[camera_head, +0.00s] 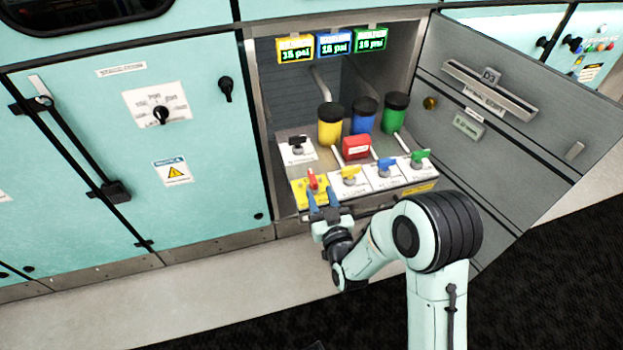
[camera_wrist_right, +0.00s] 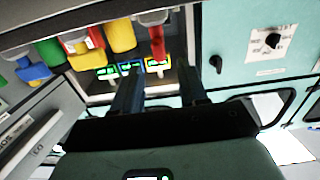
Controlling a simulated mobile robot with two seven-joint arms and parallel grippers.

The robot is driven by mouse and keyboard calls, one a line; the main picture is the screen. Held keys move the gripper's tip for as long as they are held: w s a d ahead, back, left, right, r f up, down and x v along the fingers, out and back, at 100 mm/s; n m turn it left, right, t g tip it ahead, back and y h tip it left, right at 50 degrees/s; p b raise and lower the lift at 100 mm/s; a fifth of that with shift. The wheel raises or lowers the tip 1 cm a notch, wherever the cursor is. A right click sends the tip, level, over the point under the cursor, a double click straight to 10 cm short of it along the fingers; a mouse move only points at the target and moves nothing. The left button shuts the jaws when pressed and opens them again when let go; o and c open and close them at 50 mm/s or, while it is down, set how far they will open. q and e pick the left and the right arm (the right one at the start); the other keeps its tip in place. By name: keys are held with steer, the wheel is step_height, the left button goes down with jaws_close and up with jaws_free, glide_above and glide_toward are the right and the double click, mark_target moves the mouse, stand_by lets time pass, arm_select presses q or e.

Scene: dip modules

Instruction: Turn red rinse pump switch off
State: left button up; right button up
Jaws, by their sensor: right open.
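The red rinse pump switch (camera_head: 313,180) stands on a yellow plate at the left front of the panel in the open cabinet. In the right wrist view the red handle (camera_wrist_right: 157,42) shows at the top, above the gap between my fingertips. My right gripper (camera_head: 322,194) is open, with its two blue fingers at the panel's front edge, close to the red switch. The fingers (camera_wrist_right: 160,68) also show in the right wrist view with nothing between them. I cannot tell whether they touch the switch. My left gripper is not in view.
Yellow (camera_head: 350,174), blue (camera_head: 386,166) and green (camera_head: 420,158) switches line the panel to the right. A black switch (camera_head: 297,144) and a red box (camera_head: 356,148) sit behind. Yellow, blue and green canisters stand further back. The open cabinet door (camera_head: 520,120) bounds the right side.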

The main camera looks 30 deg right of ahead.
mark_target(316, 185)
steer(key=x, duration=0.7)
steer(key=shift+w, duration=0.25)
jaws_close()
